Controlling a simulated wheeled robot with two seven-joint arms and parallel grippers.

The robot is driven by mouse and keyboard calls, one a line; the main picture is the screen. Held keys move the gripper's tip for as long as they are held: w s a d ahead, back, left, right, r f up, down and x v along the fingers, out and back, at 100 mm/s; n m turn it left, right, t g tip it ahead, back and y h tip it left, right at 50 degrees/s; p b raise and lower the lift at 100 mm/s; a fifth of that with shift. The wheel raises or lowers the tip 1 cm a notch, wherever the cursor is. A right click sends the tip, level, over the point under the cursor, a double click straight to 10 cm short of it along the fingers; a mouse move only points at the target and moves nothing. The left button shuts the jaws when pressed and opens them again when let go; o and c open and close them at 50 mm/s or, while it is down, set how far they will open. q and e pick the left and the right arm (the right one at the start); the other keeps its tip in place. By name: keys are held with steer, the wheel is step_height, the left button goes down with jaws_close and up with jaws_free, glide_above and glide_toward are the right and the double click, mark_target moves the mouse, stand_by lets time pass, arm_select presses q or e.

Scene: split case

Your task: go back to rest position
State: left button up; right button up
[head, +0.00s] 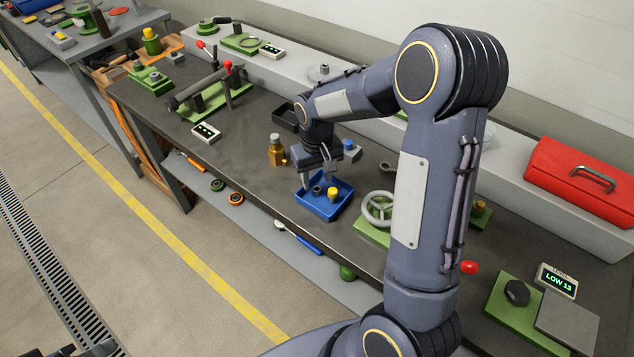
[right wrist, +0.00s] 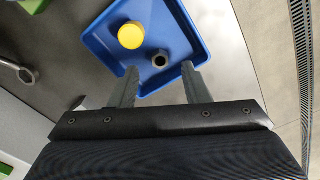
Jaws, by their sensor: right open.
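My right gripper (head: 312,184) is over the blue tray (head: 339,208) on the dark workbench, its fingers pointing down. In the right wrist view the right gripper (right wrist: 159,70) is open, with its two fingers spread over the near part of the blue tray (right wrist: 185,25). A grey nut-like part (right wrist: 160,59) lies in the tray in line with the gap between the fingertips, and nothing is gripped. A yellow round part (right wrist: 131,35) sits beside it in the tray. My left gripper does not show clearly in either view.
A brass bottle-shaped part (head: 277,151) stands left of the tray. A grey handwheel (head: 377,207) on a green base stands to its right. A red toolbox (head: 583,183) sits on the raised back ledge. A green fixture with a red-knobbed lever (head: 212,95) stands farther left.

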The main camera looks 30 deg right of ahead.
steer(key=s+a+r+t+y, duration=0.2)
steer(key=s+r, duration=0.8)
steer(key=r, duration=0.2)
steer(key=s+a+t+y, duration=0.1)
steer(key=s+a+t, duration=0.2)
steer(key=s, duration=0.9)
steer(key=shift+a+r+t+y, duration=0.2)
steer(key=shift+a+t+y, duration=0.15)
steer(key=shift+a, duration=0.85)
